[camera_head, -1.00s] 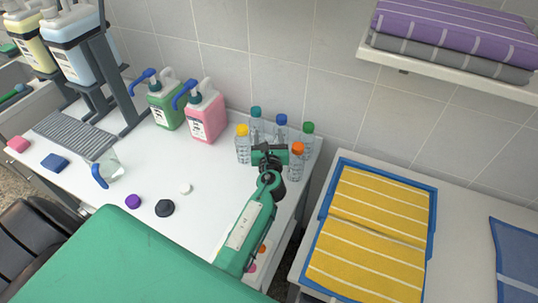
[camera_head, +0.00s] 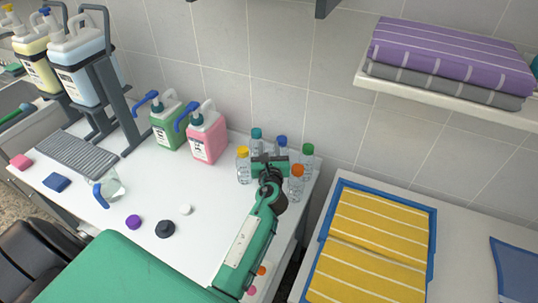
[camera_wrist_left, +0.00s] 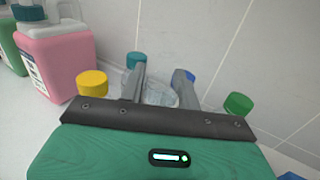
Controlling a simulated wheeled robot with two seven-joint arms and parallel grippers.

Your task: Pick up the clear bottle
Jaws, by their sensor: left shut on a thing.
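A clear bottle (camera_wrist_left: 160,92) shows between the fingers of my left gripper in the left wrist view; its lower part is hidden behind the gripper body. My left gripper (camera_head: 269,165) is shut on it, at the back right of the white table. In the head view the gripper covers this bottle. Capped bottles stand close around it: yellow-capped (camera_head: 243,166), teal-capped (camera_head: 257,135), blue-capped (camera_head: 281,143), green-capped (camera_head: 307,152) and orange-capped (camera_head: 296,184). My right gripper is not in view.
A pink jug (camera_head: 208,137) and a green jug (camera_head: 167,128) stand left of the bottles. Loose caps, including a black one (camera_head: 165,229), lie on the white table (camera_head: 215,230). The tiled wall is close behind. Yellow towels (camera_head: 372,245) lie to the right, below a shelf (camera_head: 450,98).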

